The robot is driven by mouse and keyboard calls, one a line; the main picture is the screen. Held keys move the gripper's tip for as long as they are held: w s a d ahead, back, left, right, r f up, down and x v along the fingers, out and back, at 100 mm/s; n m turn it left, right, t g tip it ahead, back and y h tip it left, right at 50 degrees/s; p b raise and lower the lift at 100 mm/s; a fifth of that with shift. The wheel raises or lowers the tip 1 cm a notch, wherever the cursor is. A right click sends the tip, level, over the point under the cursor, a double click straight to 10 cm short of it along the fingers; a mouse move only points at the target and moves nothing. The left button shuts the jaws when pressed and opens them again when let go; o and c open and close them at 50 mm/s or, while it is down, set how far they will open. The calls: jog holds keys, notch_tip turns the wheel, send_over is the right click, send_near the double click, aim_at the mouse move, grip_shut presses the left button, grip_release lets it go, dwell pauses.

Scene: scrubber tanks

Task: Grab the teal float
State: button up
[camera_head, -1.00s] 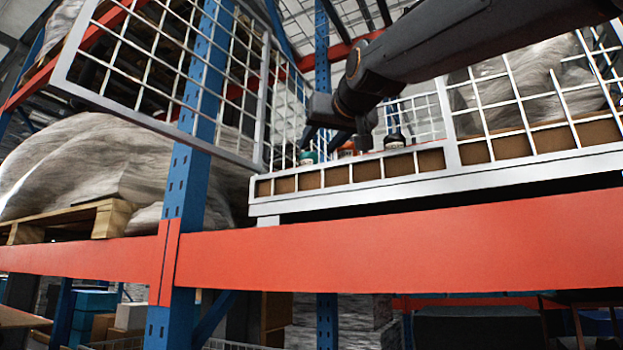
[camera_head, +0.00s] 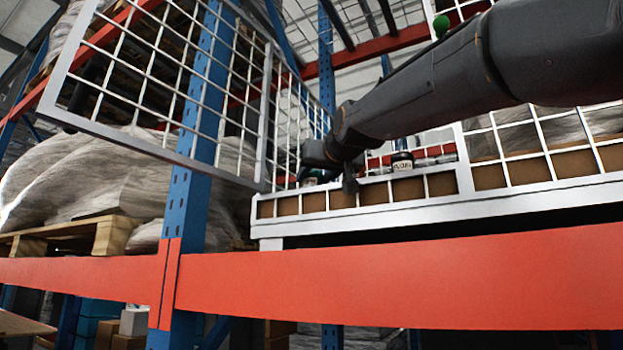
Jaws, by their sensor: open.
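A small teal item (camera_head: 311,180), which may be the teal float, shows just above the low front edge of the white wire cage. Only a sliver of it is visible, and its shape is hard to tell. My gripper (camera_head: 329,176) is at the cage's front opening with its fingers pointing down. It is open, with one finger close to the teal item and the other to its right. I cannot tell whether the teal item is between the fingers or behind them.
The white wire cage (camera_head: 369,214) stands on the rack behind an orange beam (camera_head: 400,280). Its mesh door (camera_head: 160,90) is swung open at left, beside a blue upright (camera_head: 187,200). A dark labelled jar (camera_head: 402,163) stands right of my gripper. A green ball (camera_head: 440,25) shows above my arm.

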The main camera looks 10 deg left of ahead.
jog(key=shift+w, duration=0.1)
jog(key=c, duration=0.7)
jog(key=shift+r, duration=0.15)
